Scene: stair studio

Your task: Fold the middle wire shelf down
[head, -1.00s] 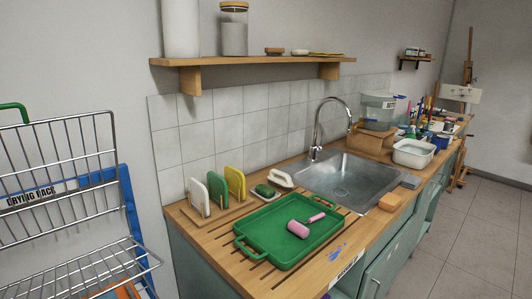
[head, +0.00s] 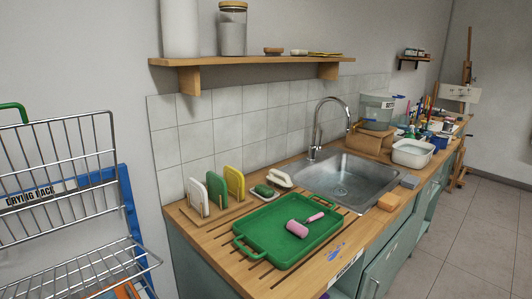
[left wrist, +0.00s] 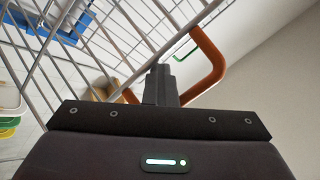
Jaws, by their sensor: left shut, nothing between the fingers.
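The drying rack stands at the left edge of the head view, with a wire shelf (head: 62,150) tilted up in front of its label (head: 38,193). Below it another wire shelf (head: 95,268) lies folded out, roughly level. In the left wrist view, wire bars (left wrist: 115,40) run behind my left gripper (left wrist: 160,72), which is shut and empty. An orange handle (left wrist: 212,62) on a wire frame curves just right of the fingertips; I cannot tell whether they touch. I cannot tell for sure which shelf carries this handle. My right gripper is in no view.
A green handle (head: 14,112) shows at the rack's top left, and a green handle (left wrist: 183,48) shows beyond the orange one. The rack's blue frame (head: 130,210) stands beside the wooden counter (head: 220,255), which holds a green tray (head: 262,248). Floor at right is clear.

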